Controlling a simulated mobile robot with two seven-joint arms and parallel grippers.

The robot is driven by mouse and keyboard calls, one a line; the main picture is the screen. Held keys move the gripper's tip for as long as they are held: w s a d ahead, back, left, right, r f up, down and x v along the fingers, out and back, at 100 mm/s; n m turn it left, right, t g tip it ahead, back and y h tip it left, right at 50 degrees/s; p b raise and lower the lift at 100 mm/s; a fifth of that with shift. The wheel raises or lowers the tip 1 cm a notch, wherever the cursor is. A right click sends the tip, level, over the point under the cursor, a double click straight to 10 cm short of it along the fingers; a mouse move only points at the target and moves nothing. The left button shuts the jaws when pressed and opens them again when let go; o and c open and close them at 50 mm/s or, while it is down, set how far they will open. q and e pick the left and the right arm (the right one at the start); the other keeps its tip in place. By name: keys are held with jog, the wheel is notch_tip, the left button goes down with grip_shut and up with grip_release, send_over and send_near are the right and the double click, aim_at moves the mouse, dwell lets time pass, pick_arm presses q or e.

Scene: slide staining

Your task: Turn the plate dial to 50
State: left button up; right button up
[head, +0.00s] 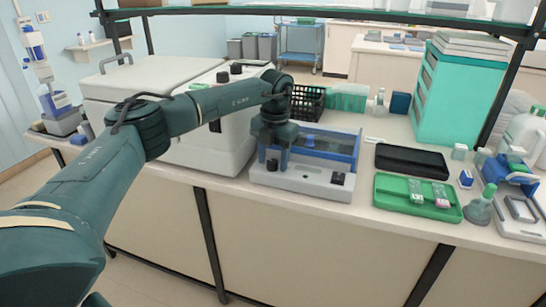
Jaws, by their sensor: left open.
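A low white device (300,183) with a blue-framed clear cover stands near the front edge of the bench. A small dark control (338,178) shows at the right of its front panel. A dark round knob (272,165) shows at the left of the panel, at my left gripper's fingers. My left gripper (275,160) points down over this left part and is open. I cannot tell whether its fingers touch the knob. The dial's marks are too small to read. My right gripper is not in view.
A large white machine (215,130) with dark knobs on top stands left of the device. To the right lie a black tray (411,160), a green tray (395,194) and a flask (480,208). A black basket (308,102) and teal drawers (455,95) stand behind. A shelf spans above.

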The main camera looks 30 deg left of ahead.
pick_arm(q)
jog(key=c, duration=1)
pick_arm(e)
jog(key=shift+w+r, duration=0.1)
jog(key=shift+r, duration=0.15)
